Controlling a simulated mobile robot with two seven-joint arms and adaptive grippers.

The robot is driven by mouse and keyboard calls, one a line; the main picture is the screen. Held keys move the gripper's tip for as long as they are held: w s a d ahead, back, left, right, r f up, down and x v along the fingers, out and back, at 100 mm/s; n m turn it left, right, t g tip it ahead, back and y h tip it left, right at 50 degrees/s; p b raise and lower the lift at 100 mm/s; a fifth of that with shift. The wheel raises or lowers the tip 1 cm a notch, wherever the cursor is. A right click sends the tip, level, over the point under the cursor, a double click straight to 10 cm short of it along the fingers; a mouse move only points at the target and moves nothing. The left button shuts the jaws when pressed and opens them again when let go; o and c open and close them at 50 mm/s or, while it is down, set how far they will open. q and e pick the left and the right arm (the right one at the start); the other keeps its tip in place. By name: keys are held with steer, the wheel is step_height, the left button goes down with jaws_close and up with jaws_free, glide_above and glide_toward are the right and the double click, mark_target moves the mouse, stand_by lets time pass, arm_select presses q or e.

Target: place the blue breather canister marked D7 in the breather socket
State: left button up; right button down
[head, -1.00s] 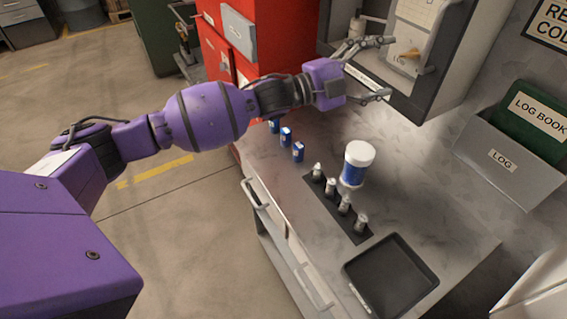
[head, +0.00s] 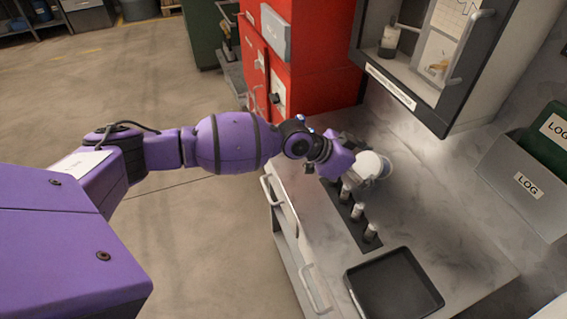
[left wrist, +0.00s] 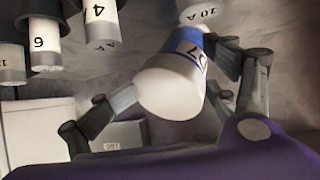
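The blue canister (head: 370,165) with a white end is at my left gripper, above the grey bench. In the head view it leans over, unlike upright. In the left wrist view the canister (left wrist: 172,92) shows its white end near the camera and a blue band with a partly visible D7 mark. My left gripper (left wrist: 172,70) has one finger on each side of it. The fingertips look close to it, but firm contact is unclear. In the head view the gripper is largely hidden behind my purple wrist. The breather socket is not clearly identifiable. My right gripper is not in view.
Several small posts (head: 357,211) stand in a dark strip beside the canister. A black tray (head: 393,285) lies at the bench's near end. An open wall cabinet (head: 405,85), a red cabinet (head: 320,60) and a log holder (head: 520,185) surround the bench.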

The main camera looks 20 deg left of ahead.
mark_target(384, 176)
arm_select(q)
steer(key=x, duration=0.3)
steer(key=shift+w+d, duration=0.25)
steer(key=shift+d, duration=0.05)
steer(key=shift+r, duration=0.1)
steer(key=shift+c, duration=0.2)
steer(key=shift+s, duration=0.1)
steer(key=c, duration=1.1)
steer(key=shift+s+a, duration=0.1)
steer(key=c, duration=0.6)
steer(key=shift+o, duration=0.2)
